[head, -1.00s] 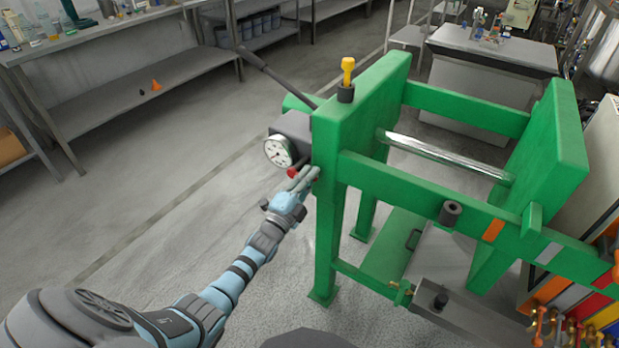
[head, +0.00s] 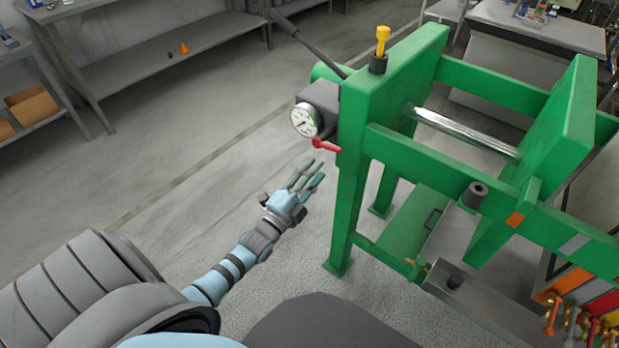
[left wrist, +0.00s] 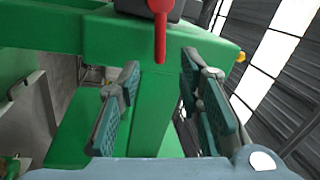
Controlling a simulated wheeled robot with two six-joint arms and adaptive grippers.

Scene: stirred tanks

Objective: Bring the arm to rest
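My left gripper (head: 304,180) is open and empty, in the air to the left of the green press frame's near leg. In the left wrist view its two padded fingers (left wrist: 160,105) stand apart with nothing between them. A red lever (head: 325,146) sits on the press just above and beyond the fingertips, apart from them. The lever also hangs at the top of the left wrist view (left wrist: 160,28). The green press frame (head: 351,200) fills the right half of the head view. My right gripper is not in view.
A round gauge (head: 305,120) and a long dark handle (head: 305,38) stick out on the press's left side. A yellow-topped knob (head: 382,42) stands on top. A metal shelf (head: 140,72) stands at the back left. The floor left of the press is clear.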

